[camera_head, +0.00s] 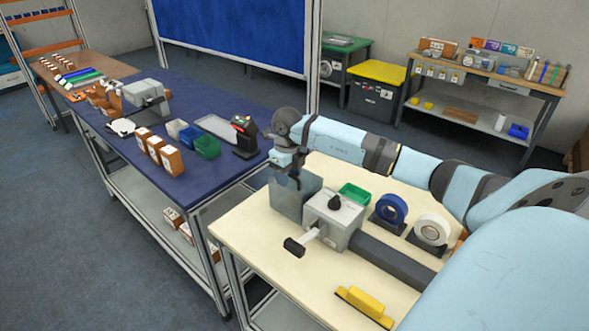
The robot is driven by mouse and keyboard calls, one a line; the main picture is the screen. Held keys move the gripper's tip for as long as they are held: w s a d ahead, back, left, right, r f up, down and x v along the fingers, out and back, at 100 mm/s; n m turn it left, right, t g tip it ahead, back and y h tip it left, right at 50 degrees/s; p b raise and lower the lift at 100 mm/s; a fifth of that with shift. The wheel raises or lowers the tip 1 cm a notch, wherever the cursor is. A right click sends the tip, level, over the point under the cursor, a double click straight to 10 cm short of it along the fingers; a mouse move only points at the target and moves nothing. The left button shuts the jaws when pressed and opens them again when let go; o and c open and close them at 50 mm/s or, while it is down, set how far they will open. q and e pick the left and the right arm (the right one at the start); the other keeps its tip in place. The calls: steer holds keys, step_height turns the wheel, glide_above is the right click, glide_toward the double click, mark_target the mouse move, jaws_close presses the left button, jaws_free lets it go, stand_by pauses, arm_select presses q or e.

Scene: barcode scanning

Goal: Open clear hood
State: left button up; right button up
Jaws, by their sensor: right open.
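The clear hood (290,204) is a see-through grey-blue box on the cream table, at the left side of a grey machine (336,219) with a black knob on top. It looks closed, though its far side is partly hidden. My right arm reaches in from the right, and my right gripper (288,182) points down at the hood's upper left edge. The gripper is open. I cannot tell whether its fingers touch the hood. My left gripper is not in view.
The cream table (262,257) also holds a green bin (354,194), a blue tape roll (391,209), a white roll (432,231) and a yellow block (365,304). A blue-topped bench (185,187) with boxes, bins and a black scanner (245,138) stands to the left.

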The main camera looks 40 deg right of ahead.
steer(key=c, duration=0.7)
steer(key=shift+d+r, duration=0.1)
